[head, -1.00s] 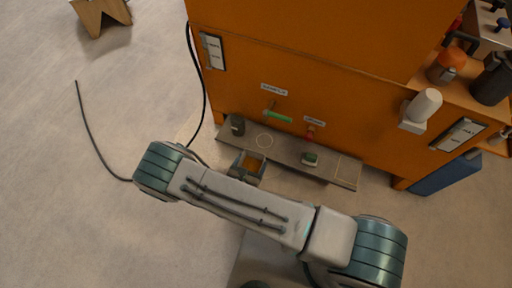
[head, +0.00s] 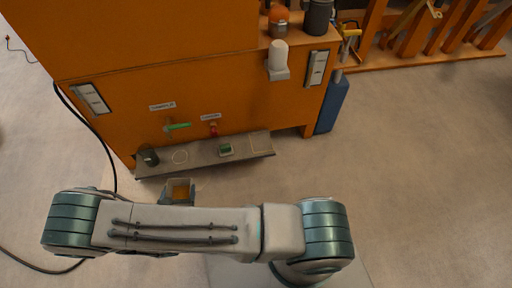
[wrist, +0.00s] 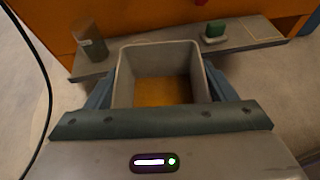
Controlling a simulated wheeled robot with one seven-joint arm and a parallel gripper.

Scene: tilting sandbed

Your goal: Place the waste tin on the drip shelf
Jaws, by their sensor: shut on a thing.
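The waste tin (wrist: 160,55) is a grey, square, open-topped tin with an orange-brown inside. My gripper (wrist: 160,88) is shut on it, one finger on each side in the wrist view. In the head view the tin (head: 178,190) is in front of the drip shelf's near edge, left of the middle. The drip shelf (head: 205,159) is a long grey ledge low along the orange cabinet. It bears a dark cylinder (head: 148,155) at the left, a drawn circle, a small green-topped block (head: 226,149) and a drawn square at the right.
A green-handled tap (head: 178,126) and a red tap (head: 213,129) stick out of the orange cabinet (head: 150,90) above the shelf. A black cable (head: 98,137) hangs at the left. The floor to the right is clear.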

